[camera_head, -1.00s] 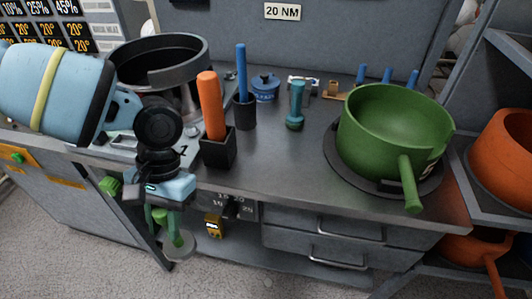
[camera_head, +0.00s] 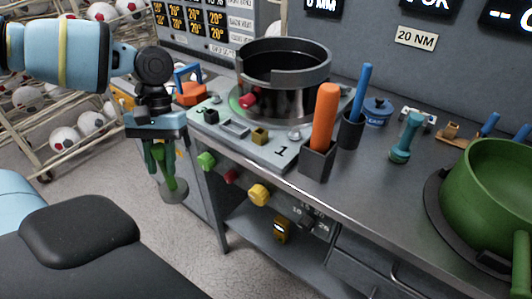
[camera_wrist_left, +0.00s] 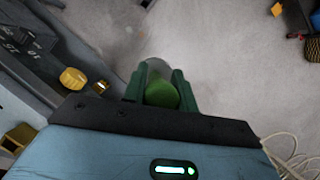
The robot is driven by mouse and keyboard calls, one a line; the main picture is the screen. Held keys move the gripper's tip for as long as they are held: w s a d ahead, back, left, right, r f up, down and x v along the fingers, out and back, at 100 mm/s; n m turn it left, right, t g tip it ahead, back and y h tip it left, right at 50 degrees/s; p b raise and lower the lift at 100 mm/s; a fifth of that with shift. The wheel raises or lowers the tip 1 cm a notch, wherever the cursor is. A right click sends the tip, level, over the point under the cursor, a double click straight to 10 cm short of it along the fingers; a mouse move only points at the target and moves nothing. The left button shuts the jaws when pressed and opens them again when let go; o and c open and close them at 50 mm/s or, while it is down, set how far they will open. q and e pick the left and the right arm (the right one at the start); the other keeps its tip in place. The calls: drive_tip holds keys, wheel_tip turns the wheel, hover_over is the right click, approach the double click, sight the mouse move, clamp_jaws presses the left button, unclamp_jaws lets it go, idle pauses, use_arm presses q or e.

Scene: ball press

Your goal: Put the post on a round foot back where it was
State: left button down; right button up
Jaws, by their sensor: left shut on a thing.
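The post on a round foot is a green post (camera_head: 169,168) with a grey disc foot (camera_head: 174,191). It hangs foot-down, slightly tilted, over the floor left of the workbench. My left gripper (camera_head: 158,158) is shut on the post near its upper part. In the left wrist view, the green top of the post (camera_wrist_left: 161,94) sits between the dark green fingers (camera_wrist_left: 159,88), and part of the grey foot (camera_wrist_left: 157,66) shows beyond it. My right gripper is not in view.
The workbench (camera_head: 345,195) carries a dark drum (camera_head: 285,75), an orange-handled tool (camera_head: 323,115) in a black holder, a teal dumbbell-shaped post (camera_head: 406,137) and a green pot (camera_head: 490,195). Coloured knobs, one yellow (camera_head: 259,194), project from its front. A ball rack (camera_head: 60,150) stands behind left.

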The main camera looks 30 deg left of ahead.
use_arm(q)
drive_tip(key=s+a+f+n, duration=0.2)
drive_tip(key=s+f, duration=0.2)
drive_tip(key=d+f+m, duration=0.1)
drive_tip(key=d+f, duration=0.3)
drive_tip(key=d, duration=0.2)
drive_tip(key=w+d+r+m+y, duration=0.1)
drive_tip(key=w+d+m, duration=0.1)
drive_tip(key=d, duration=0.6)
drive_tip(key=w+d+r+m+y, duration=0.1)
drive_tip(key=w+d+m, duration=0.2)
drive_tip(key=d, duration=0.6)
drive_tip(key=shift+w+d+m+g, duration=0.15)
drive_tip(key=shift+w+m+g, duration=0.15)
drive_tip(key=shift+m, duration=0.6)
drive_tip(key=shift+s, duration=0.1)
